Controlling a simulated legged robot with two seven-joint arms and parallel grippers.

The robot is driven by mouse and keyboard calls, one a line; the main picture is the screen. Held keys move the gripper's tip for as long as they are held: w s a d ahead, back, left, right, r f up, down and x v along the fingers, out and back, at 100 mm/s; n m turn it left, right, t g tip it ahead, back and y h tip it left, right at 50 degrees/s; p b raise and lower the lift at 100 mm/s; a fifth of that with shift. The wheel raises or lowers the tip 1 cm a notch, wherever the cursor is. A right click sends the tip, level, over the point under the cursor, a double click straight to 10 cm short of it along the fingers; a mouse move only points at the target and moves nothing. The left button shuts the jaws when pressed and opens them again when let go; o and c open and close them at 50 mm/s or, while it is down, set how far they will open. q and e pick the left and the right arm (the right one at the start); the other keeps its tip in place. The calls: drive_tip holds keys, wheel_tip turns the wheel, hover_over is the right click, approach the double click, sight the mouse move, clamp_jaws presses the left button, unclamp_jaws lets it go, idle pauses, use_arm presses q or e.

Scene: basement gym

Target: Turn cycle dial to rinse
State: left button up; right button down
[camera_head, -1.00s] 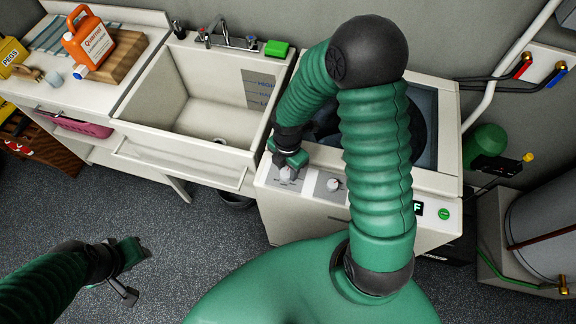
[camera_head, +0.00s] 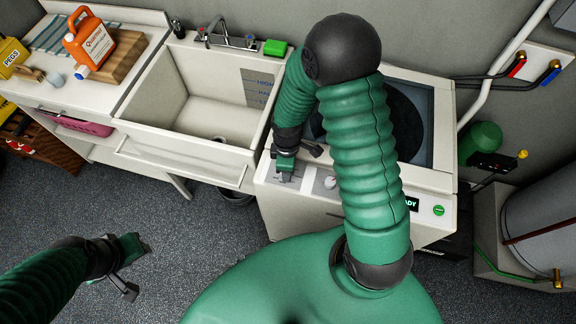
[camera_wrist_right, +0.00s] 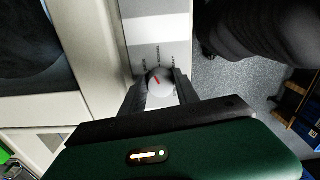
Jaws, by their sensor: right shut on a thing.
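The washer (camera_head: 440,180) stands right of the sink, with a control panel on its front edge. My right gripper (camera_head: 284,178) points down at the left dial of the panel, and the dial is mostly hidden in the head view. In the right wrist view the round white dial (camera_wrist_right: 159,83) sits between the two dark fingers, which are shut on it.
A second dial (camera_head: 331,183) sits right of the held one. The sink (camera_head: 205,110) is to the left. A grey tank (camera_head: 545,215) stands at the right.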

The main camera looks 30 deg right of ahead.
drive_tip(key=m, duration=0.6)
drive_tip(key=shift+w+a+r+p, duration=0.15)
drive_tip(key=shift+w+p, duration=0.1)
drive_tip(key=shift+p, duration=0.15)
drive_tip(key=m, duration=0.6)
drive_tip(key=shift+p, duration=0.4)
drive_tip(key=m+p, duration=0.1)
drive_tip(key=m, duration=0.4)
drive_tip(key=shift+a, duration=0.15)
drive_tip(key=m+p, duration=0.1)
drive_tip(key=m, duration=0.4)
drive_tip(key=shift+w, duration=0.15)
drive_tip(key=shift+m+p, duration=0.3)
drive_tip(key=shift+m, duration=0.1)
